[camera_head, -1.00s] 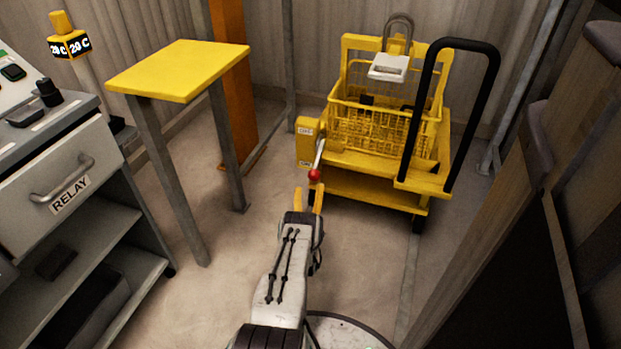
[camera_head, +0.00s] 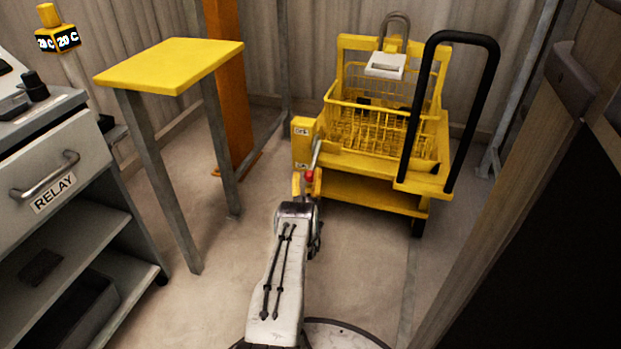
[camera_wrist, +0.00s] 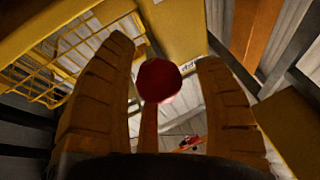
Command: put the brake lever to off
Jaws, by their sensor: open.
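The brake lever is a grey rod (camera_head: 316,154) with a red knob (camera_head: 309,174), on a yellow box (camera_head: 303,150) at the cart's left front. It slants down and outward from the box. Small pale labels sit near the box's top and bottom, too small to read surely. My gripper (camera_head: 307,184) is open at the knob. In the wrist view the red knob (camera_wrist: 159,81) sits between the two fingers of my gripper (camera_wrist: 165,52), with gaps visible on both sides. The fingers partly cover the knob in the head view.
The yellow cart (camera_head: 370,195) carries a wire basket (camera_head: 378,130) and a black push handle (camera_head: 492,110). A yellow-topped table (camera_head: 170,65) stands left, beside an orange post (camera_head: 228,90). A grey relay cabinet (camera_head: 70,190) is far left. A dark panel rises at right. Floor between is clear.

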